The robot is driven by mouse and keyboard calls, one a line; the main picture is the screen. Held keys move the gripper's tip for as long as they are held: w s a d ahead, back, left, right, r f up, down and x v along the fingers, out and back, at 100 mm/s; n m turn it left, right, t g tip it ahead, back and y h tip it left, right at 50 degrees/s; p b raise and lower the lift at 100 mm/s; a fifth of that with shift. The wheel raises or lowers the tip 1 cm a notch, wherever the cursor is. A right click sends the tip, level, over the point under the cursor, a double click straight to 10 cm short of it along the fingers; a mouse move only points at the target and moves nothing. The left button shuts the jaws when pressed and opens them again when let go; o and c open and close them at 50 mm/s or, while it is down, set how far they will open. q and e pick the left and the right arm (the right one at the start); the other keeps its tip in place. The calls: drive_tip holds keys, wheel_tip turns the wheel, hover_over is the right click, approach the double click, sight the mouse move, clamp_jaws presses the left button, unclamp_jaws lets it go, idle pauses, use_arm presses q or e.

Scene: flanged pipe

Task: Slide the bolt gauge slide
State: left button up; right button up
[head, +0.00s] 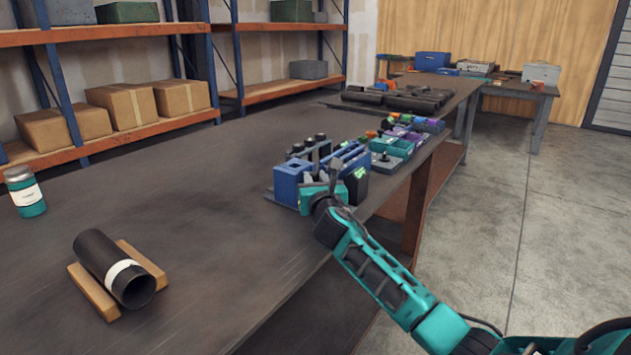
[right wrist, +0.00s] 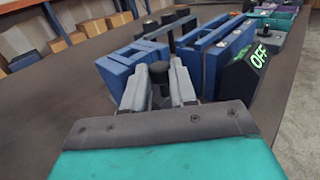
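The bolt gauge is a blue block unit (head: 287,183) on the bench, and its blue blocks also show in the right wrist view (right wrist: 125,65). A black knob (right wrist: 158,72), which appears to be the slide's handle, stands in front of the blocks. My right gripper (head: 322,184) is at the near side of the gauge. In the right wrist view its two grey fingers (right wrist: 160,88) stand on either side of the knob, close to it. I cannot tell whether they touch it. The fingers partly hide the gauge's lower front. My left gripper is not in view.
A dark box with a green OFF display (right wrist: 260,57) stands just right of the gauge. Teal and purple bins (head: 395,146) sit behind it. A black pipe (head: 103,260) lies on wooden supports at front left, near a teal canister (head: 25,192). The bench's middle is clear.

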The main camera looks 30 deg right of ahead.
clamp_jaws()
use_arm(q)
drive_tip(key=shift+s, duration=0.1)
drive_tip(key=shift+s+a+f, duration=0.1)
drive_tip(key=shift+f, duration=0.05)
use_arm(e)
drive_tip(key=shift+s+d+r+p, duration=0.1)
drive_tip(key=shift+s+d+p, duration=0.15)
drive_tip(key=shift+s+p, duration=0.4)
drive_tip(key=shift+s+d+r+p, duration=0.1)
drive_tip(key=shift+s+d+p, duration=0.15)
drive_tip(key=shift+s+p, duration=0.35)
drive_tip(key=s, duration=0.1)
drive_tip(key=s+d+p, duration=0.1)
drive_tip(key=s+p, duration=0.1)
drive_tip(key=shift+s+d+f, duration=0.1)
drive_tip(key=shift+s+d, duration=0.15)
drive_tip(key=shift+s+f, duration=0.1)
drive_tip(key=shift+s, duration=0.1)
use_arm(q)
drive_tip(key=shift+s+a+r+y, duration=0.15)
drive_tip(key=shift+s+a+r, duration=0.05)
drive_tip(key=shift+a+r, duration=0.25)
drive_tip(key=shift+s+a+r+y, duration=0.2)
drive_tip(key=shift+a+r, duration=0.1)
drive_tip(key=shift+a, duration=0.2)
use_arm(e)
drive_tip(key=shift+d+f, duration=0.1)
drive_tip(key=shift+f, duration=0.1)
